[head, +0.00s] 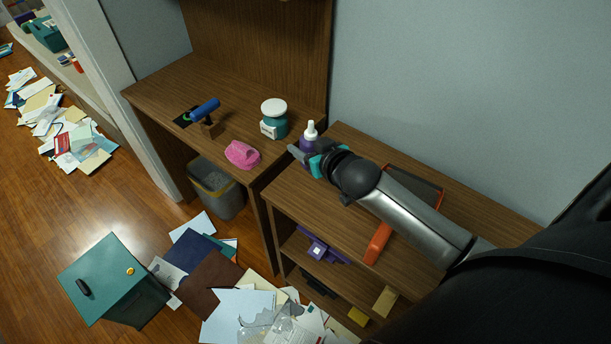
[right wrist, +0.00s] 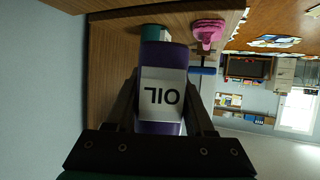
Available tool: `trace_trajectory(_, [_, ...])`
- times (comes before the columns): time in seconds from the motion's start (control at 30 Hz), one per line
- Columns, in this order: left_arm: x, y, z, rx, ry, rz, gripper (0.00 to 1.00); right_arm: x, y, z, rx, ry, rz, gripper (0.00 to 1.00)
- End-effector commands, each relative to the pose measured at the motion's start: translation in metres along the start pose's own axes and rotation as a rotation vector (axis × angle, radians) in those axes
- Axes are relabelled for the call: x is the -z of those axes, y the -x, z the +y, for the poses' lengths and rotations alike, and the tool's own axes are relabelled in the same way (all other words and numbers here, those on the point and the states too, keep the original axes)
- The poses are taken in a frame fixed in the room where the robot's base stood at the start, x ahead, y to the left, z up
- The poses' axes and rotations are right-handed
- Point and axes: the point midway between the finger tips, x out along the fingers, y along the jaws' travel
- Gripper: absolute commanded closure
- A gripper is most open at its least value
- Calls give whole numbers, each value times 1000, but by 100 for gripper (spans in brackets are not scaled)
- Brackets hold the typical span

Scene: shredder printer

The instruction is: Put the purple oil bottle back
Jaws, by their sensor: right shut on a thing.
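The purple oil bottle (head: 309,135) has a white nozzle cap and stands near the left end of the low wooden shelf top. My right gripper (head: 308,158) is shut around it; in the head view the gripper hides part of its body. My left gripper is in neither view.
A teal jar with white lid (head: 274,118), a pink cloth (head: 242,154) and a blue-handled tool (head: 204,110) are on the adjoining desk. An orange-handled item (head: 378,243) lies on the shelf top beside my arm. Papers (head: 245,312) and a teal box (head: 112,275) cover the floor.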

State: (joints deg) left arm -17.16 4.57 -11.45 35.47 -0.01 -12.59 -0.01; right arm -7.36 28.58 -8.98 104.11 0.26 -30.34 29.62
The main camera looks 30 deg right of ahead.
Motion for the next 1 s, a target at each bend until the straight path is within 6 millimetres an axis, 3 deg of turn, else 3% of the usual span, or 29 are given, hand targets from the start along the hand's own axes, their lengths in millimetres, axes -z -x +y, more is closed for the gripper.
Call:
trace_trajectory(0.1, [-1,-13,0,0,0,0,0,-27,-14,0,0,-1,0,100])
trace_trajectory(0.37, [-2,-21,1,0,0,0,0,-48,-24,0,1,-1,2,100])
trace_trajectory(0.6, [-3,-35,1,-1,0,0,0,-79,-39,0,0,0,2,100])
trace_trajectory(1.0, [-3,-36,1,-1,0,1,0,-82,-41,0,1,0,3,100])
